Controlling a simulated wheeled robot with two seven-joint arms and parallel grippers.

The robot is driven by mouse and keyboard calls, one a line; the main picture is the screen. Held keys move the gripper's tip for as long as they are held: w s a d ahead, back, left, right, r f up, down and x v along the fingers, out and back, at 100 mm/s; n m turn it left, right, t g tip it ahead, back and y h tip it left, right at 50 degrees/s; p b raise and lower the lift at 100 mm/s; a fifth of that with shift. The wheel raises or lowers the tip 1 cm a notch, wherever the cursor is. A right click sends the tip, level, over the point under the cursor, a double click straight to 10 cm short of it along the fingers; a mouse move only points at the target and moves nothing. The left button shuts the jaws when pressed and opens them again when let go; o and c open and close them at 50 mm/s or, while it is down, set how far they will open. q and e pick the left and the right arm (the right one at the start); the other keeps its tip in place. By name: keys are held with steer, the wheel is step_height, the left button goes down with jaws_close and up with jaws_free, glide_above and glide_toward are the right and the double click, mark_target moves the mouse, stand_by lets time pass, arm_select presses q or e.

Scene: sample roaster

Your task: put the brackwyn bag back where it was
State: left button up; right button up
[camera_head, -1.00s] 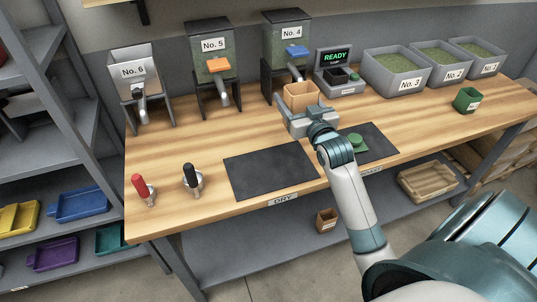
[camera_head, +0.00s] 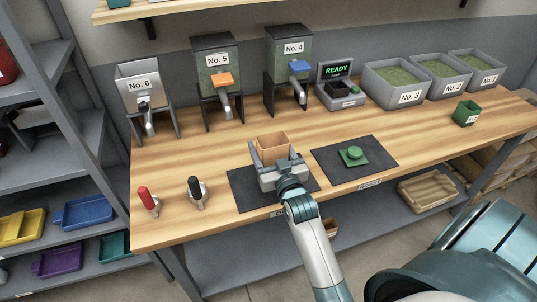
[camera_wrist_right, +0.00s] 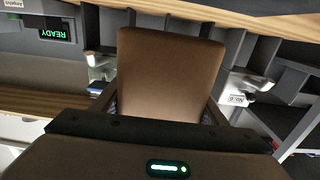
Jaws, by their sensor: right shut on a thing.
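My right gripper (camera_head: 277,166) is shut on a brown open-topped bag (camera_head: 272,146). It holds the bag upright at the back edge of the left dark mat (camera_head: 245,193); whether the bag touches the mat or counter I cannot tell. In the right wrist view the bag (camera_wrist_right: 170,75) fills the middle between the fingers, and no name shows on its visible face. Another small brown container (camera_head: 331,227) is on the lower shelf, partly hidden by my right arm. My left gripper is out of view.
The right dark mat (camera_head: 378,149) bears a green round piece (camera_head: 352,157). A red-handled tool (camera_head: 147,199) and a black-handled tool (camera_head: 196,191) stand at the left front. Dispensers, a READY scale (camera_head: 339,85) and grey bins line the back. The counter behind the mats is clear.

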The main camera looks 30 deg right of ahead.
steer(key=shift+f+p, duration=0.45)
steer(key=shift+f, duration=1.55)
steer(key=shift+f, duration=0.1)
steer(key=o, duration=1.1)
